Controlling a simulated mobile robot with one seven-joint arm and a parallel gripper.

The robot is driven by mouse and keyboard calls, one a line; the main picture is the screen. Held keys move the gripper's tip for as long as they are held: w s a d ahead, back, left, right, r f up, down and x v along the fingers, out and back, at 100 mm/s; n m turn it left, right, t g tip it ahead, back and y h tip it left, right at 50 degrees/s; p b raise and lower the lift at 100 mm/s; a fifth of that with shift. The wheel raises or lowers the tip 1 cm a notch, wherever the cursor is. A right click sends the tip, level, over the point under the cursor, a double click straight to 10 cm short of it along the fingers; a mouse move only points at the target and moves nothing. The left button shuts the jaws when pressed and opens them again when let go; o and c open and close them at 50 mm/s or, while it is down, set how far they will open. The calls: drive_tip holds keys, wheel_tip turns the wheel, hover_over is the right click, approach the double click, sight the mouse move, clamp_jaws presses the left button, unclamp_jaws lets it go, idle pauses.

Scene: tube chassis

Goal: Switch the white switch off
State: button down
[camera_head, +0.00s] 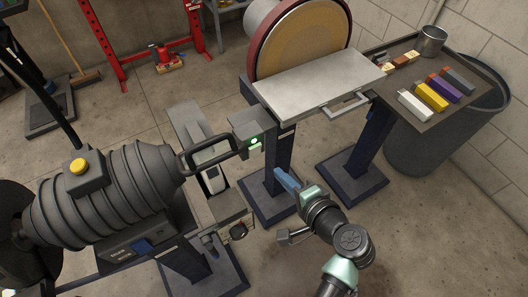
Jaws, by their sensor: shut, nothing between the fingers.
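A pale, upright white piece (213,179) shows below the black handle of the grinding machine, left of centre; it may be the white switch, but its on or off position is too small to tell. A grey box (252,132) with a lit green light sits above and to the right of it. My gripper (279,173) has blue fingers that are shut and empty. It points up and left, below the grey box and to the right of the white piece, and appears apart from both.
The ribbed grey motor (110,200) with a yellow button fills the left. A disc sander with a metal table (315,82) stands behind my gripper. A side table (455,82) at the right holds coloured blocks and a metal cup (432,40). Floor is open at lower right.

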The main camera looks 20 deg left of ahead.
sight(258, 147)
drive_tip(key=x, duration=0.2)
drive_tip(key=r+x, duration=0.1)
drive_tip(key=x, duration=0.4)
drive_tip(key=shift+w+a+r+p, duration=0.25)
drive_tip(key=shift+w+a+p, duration=0.1)
drive_tip(key=shift+a, duration=0.05)
drive_tip(key=shift+w+a, duration=0.3)
drive_tip(key=shift+a, duration=0.15)
drive_tip(key=shift+w+a+r, duration=0.1)
drive_tip(key=shift+w+a, duration=0.15)
drive_tip(key=shift+a, duration=0.05)
drive_tip(key=shift+r, duration=0.1)
drive_tip(key=shift+r+p, duration=0.75)
drive_tip(key=shift+p, duration=0.05)
